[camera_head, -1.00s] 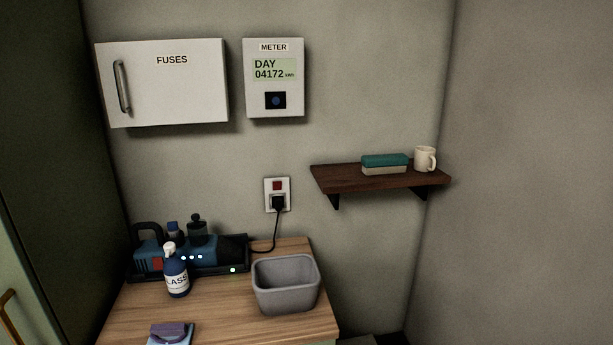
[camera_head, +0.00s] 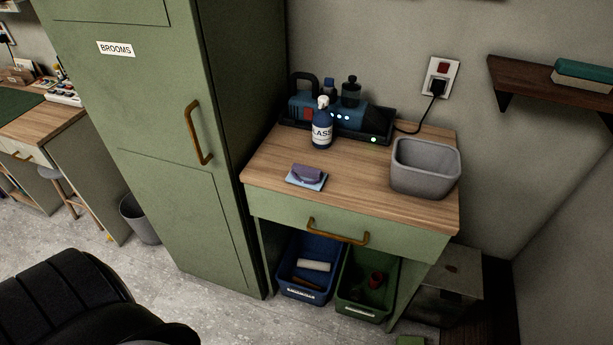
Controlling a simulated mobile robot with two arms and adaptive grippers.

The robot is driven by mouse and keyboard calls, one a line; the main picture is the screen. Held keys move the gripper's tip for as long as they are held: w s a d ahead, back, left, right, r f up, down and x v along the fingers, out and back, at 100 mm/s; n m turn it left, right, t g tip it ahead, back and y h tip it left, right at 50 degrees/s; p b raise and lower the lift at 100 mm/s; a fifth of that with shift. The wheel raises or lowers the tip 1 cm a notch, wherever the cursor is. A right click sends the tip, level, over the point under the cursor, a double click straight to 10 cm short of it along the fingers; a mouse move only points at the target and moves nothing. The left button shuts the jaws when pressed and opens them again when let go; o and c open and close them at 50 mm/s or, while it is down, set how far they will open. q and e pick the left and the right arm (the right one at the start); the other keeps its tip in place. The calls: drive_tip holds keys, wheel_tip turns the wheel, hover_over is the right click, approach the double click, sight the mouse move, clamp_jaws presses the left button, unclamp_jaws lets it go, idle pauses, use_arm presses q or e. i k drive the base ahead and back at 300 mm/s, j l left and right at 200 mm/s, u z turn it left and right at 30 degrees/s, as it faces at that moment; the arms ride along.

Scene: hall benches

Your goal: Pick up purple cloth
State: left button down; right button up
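The purple cloth (camera_head: 307,172) lies folded on top of a light blue cloth (camera_head: 306,183), near the front left of the wooden counter top (camera_head: 360,187). Nothing covers it from above. Neither of my grippers shows in the head view.
A blue-labelled spray bottle (camera_head: 322,127) and a blue machine on a black tray (camera_head: 376,135) stand behind the cloth. A grey bin (camera_head: 425,168) stands to the right. A tall green brooms cabinet (camera_head: 180,140) borders the counter on the left. Blue (camera_head: 309,268) and green (camera_head: 366,287) crates sit below.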

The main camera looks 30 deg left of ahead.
sight(305, 176)
drive_tip(key=z, duration=3.35)
drive_tip(key=u, duration=4.35)
drive_tip(key=i+j+z, duration=0.15)
drive_tip(key=j, duration=0.35)
drive_tip(key=j+z, duration=0.2)
drive_tip(key=j, duration=0.3)
